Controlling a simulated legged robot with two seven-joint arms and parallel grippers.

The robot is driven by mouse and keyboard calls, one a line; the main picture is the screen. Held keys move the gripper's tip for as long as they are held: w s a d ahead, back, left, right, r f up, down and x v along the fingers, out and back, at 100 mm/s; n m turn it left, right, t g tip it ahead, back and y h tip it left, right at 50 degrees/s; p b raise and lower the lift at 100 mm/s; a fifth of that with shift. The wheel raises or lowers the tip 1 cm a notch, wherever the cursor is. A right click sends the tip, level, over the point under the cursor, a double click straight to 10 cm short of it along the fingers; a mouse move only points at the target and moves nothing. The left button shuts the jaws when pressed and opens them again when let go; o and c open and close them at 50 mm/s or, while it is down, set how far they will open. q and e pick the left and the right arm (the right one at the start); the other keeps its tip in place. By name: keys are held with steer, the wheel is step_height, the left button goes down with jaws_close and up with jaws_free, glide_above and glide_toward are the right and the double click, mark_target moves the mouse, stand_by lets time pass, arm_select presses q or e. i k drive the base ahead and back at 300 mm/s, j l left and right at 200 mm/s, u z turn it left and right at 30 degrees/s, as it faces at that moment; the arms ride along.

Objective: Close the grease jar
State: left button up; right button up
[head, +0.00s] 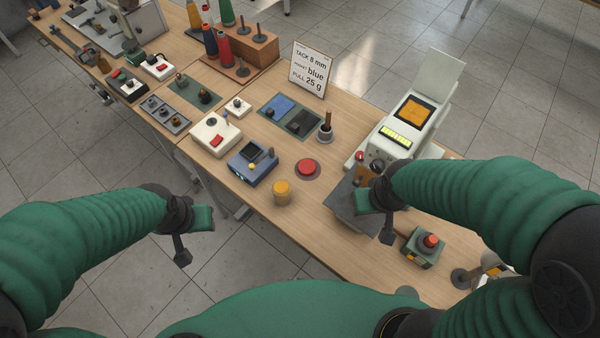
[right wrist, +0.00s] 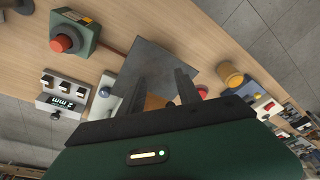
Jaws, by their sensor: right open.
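A small orange-yellow cylinder (head: 282,193), which looks like the jar, stands upright near the table's front edge. It also shows in the right wrist view (right wrist: 232,75); I cannot tell whether its top is a lid. A dark pot with a brown handle (head: 325,132) stands behind the red button. My right gripper (head: 381,222) is over the grey plate, right of the cylinder and apart from it. Its two fingers (right wrist: 160,88) are spread with nothing held. My left gripper (head: 188,240) hangs off the table's front edge, far left of the cylinder; its finger gap is hidden.
A red button (head: 307,168) and a blue-grey box (head: 252,162) stand near the cylinder. A white machine (head: 405,120) with an orange screen and a dark grey plate (head: 350,205) are on the right. A green box with a red knob (head: 424,246) stands at the front right.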

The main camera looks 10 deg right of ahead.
mark_target(281, 189)
steer(key=i+j+z, duration=0.2)
steer(key=i+j, duration=0.2)
steer(key=j, duration=0.25)
steer(key=i+j+z, duration=0.15)
steer(key=j, duration=0.2)
steer(key=i+j+z, duration=0.1)
steer(key=i+j, duration=0.15)
steer(key=j, duration=0.1)
